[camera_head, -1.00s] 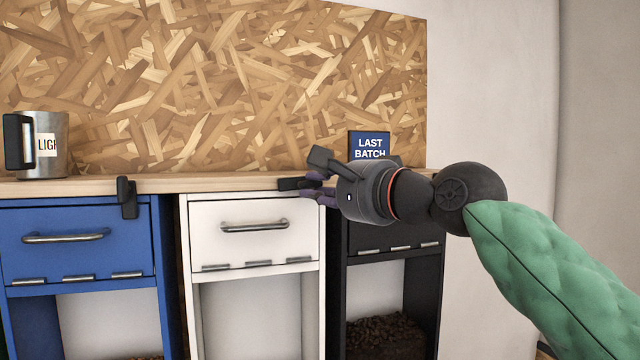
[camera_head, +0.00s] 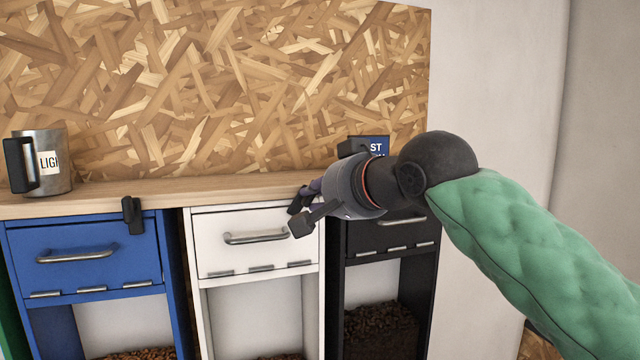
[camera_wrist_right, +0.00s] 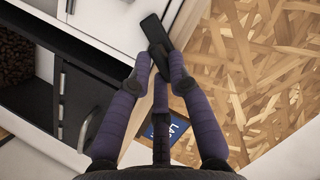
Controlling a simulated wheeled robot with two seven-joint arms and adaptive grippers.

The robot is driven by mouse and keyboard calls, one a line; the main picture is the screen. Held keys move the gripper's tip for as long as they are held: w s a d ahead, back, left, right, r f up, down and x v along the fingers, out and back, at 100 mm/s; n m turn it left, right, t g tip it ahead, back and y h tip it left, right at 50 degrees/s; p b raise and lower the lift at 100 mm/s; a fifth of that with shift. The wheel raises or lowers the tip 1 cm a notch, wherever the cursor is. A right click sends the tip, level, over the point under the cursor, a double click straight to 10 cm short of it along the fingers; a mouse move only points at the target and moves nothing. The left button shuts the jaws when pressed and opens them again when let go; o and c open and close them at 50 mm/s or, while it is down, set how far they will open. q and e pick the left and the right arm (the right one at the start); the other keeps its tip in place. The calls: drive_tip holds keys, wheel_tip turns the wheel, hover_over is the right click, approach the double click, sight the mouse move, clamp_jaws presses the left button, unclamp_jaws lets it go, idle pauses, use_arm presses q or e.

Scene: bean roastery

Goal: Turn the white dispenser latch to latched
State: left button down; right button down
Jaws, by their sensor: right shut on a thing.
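The white dispenser (camera_head: 215,222) stands in the middle of the head view, its drawer front closed. Its black latch (camera_head: 295,202) sits at the upper right corner and is tilted, partly hidden by my right gripper. My right gripper (camera_head: 307,195) comes in from the right with its purple fingers closed around the latch. In the right wrist view the black latch (camera_wrist_right: 152,27) lies between the fingertips (camera_wrist_right: 159,68), against the white front. My left gripper is not in view.
The blue dispenser (camera_head: 85,270) with its upright black latch (camera_head: 132,215) is at left. The black dispenser (camera_head: 385,240) is at right, behind my wrist. A steel mug (camera_head: 55,165) and a blue sign (camera_head: 376,148) stand on the wooden counter (camera_head: 180,190).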

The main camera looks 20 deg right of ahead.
drive_tip(key=shift+a+r+n+g+h+p, duration=0.15)
drive_tip(key=shift+n+h+p, duration=0.25)
drive_tip(key=shift+n, duration=0.2)
drive_tip(key=shift+a+f+n+g+h+p, duration=0.15)
drive_tip(key=shift+n+h+p, duration=0.2)
drive_tip(key=shift+n, duration=0.25)
drive_tip(key=shift+n+h, duration=0.95)
drive_tip(key=shift+n, duration=0.15)
drive_tip(key=shift+p, duration=0.3)
drive_tip(key=c, duration=1.1)
unclamp_jaws()
drive_tip(key=shift+w, duration=0.15)
drive_tip(key=shift+c, duration=0.2)
drive_tip(key=shift+r, duration=0.1)
drive_tip(key=v, duration=1.2)
